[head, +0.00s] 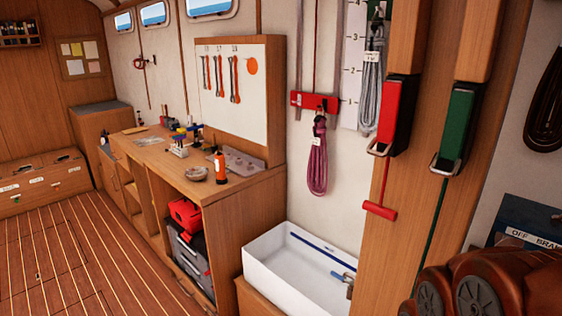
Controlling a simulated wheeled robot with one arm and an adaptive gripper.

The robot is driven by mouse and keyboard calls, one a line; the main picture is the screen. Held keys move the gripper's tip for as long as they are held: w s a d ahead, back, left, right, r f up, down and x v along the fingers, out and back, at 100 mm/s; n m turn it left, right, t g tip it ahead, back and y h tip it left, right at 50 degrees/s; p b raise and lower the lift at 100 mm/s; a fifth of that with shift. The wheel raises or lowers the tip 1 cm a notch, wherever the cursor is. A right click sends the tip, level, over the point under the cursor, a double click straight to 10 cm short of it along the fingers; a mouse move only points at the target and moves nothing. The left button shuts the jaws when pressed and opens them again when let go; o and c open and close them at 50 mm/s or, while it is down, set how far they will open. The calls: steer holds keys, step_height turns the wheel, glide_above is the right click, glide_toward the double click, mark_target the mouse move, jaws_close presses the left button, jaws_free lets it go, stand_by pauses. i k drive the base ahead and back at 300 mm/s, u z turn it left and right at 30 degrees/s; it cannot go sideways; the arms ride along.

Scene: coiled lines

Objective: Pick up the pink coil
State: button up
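The pink coil (317,165) is a hank of pink-purple line. It hangs on the white wall below a red bracket (314,102), above the back of a white basin. It hangs upright and shows a small pale tag. A grey coil (370,88) with a tag hangs to its right, higher up, against a white numbered strip. My gripper is not in view.
The white basin (262,262) stands below the pink coil. A wooden workbench (240,189) with small tools is to the left. A wooden post with red (397,117) and green (459,130) handles is to the right. Brown rounded forms fill the lower right. The plank floor (70,250) at left is clear.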

mark_target(315, 167)
steer(key=u, duration=0.55)
steer(key=i, duration=0.6)
steer(key=u, duration=0.65)
steer(key=i, duration=1.3)
steer(key=z, duration=0.6)
